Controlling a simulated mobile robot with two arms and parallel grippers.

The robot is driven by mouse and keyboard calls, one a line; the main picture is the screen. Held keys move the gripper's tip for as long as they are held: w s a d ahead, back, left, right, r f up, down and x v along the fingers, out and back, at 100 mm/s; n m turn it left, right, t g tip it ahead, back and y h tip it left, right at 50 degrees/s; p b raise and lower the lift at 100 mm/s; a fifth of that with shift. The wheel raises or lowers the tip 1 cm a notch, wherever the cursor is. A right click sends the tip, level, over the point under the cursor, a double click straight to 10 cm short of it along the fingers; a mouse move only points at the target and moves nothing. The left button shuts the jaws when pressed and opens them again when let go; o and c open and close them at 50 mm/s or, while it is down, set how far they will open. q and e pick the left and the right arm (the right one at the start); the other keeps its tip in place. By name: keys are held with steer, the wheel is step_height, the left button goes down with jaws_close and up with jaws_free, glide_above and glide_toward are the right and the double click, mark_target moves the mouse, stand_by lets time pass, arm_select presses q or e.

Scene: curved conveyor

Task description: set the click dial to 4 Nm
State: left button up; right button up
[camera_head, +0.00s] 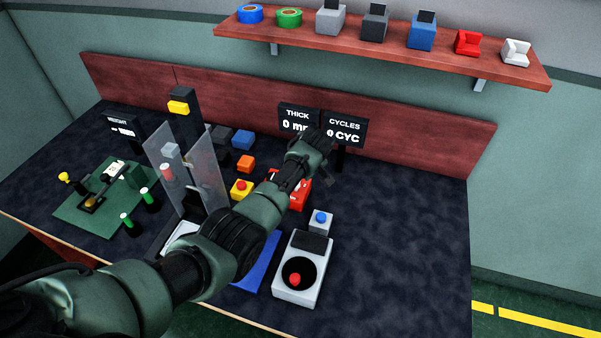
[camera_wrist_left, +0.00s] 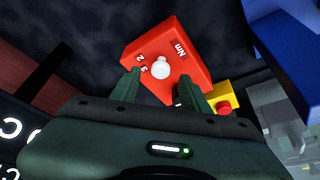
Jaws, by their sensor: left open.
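The click dial is a red box (camera_wrist_left: 172,50) with a pale round knob (camera_wrist_left: 161,69). In the left wrist view the digits 2 and 3 and the letters "Nm" show on its face. The rest of the scale and any pointer are hidden or too small to read. My left gripper (camera_wrist_left: 162,84) is open, with one finger on each side of the knob in the picture. I cannot tell whether the fingers touch it. In the head view the red box (camera_head: 304,196) is partly hidden behind my left arm. My right gripper is not in view.
A yellow box with a red button (camera_head: 241,188) stands left of the dial. A grey device with a red knob (camera_head: 300,269) and a blue-button box (camera_head: 320,220) stand nearer. Display signs (camera_head: 344,130) stand behind. The table's right side (camera_head: 410,230) is clear.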

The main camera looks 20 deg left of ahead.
arm_select(q)
steer(key=shift+v, duration=2.55)
